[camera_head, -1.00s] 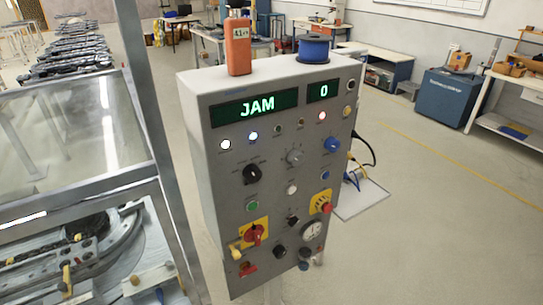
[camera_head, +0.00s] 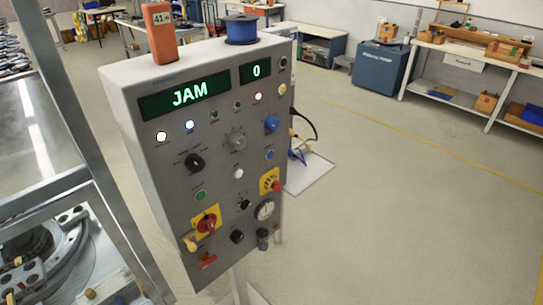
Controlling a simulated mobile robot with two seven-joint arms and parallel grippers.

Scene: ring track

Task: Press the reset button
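A grey control panel (camera_head: 140,110) stands tilted in the picture, left of the middle. Its left display (camera_head: 188,95) reads JAM in green, and its right display (camera_head: 256,70) reads 0. On its face are a green button (camera_head: 200,195), a white button (camera_head: 238,173) and a small blue button (camera_head: 270,155). The labels are too small to read, so I cannot tell which is the reset button. A red mushroom button (camera_head: 276,186) sits on a yellow plate at the right. Neither of my grippers is in view.
A metal-framed glass enclosure (camera_head: 62,120) with the track (camera_head: 75,245) stands close left of the panel. An orange device (camera_head: 160,32) and a blue spool (camera_head: 241,30) sit on the panel's top. Open floor (camera_head: 400,200) lies to the right.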

